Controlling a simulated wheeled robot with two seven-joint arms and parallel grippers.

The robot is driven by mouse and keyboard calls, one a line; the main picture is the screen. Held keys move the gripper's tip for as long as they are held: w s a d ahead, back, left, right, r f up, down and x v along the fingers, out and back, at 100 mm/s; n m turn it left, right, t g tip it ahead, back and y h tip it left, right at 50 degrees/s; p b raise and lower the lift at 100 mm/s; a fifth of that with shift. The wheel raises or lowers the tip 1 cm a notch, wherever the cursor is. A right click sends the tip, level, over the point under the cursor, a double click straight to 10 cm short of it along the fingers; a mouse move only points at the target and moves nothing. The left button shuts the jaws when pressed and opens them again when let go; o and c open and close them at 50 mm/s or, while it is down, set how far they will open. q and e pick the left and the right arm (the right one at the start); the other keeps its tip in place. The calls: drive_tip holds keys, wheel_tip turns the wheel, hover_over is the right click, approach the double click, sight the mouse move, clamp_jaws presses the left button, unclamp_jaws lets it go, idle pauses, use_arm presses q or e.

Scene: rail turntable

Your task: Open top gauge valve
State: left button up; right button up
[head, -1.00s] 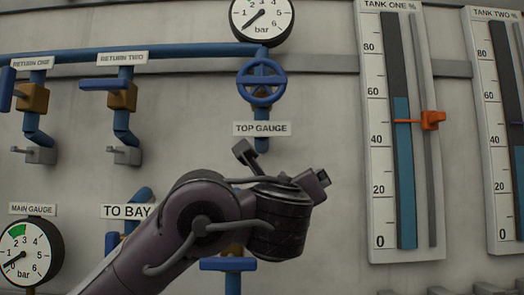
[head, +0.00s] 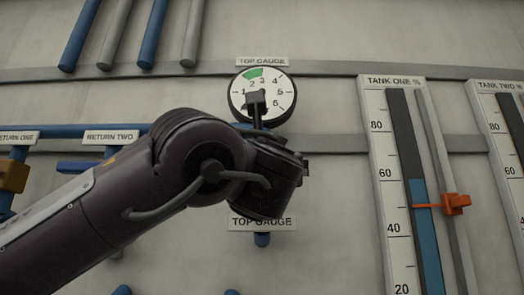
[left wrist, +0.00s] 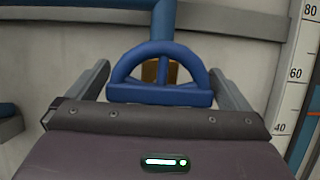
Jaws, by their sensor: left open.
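The top gauge valve's blue handwheel (left wrist: 160,95) shows in the left wrist view, between the two fingers of my left gripper (left wrist: 159,70). The fingers are apart, one on each side of the wheel; I cannot tell whether either touches it. In the head view my left gripper (head: 278,138) is in front of the valve and hides the wheel. The lower "TOP GAUGE" label (head: 262,224) is partly covered by my wrist. My right gripper is out of view.
Tank one's level gauge (head: 385,150) with an orange pointer (head: 455,203) stands on the wall to the right, and tank two's gauge (head: 505,130) beyond it. A blue valve under the "RETURN TWO" label (head: 112,137) is at the left. A blue pipe runs behind my arm.

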use_arm(q)
drive_tip(key=shift+w+r, duration=0.3)
drive_tip(key=shift+w, duration=0.45)
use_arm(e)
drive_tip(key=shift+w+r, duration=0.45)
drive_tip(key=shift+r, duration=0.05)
use_arm(q)
drive_tip(key=shift+s, duration=0.1)
drive_tip(key=c, duration=0.7)
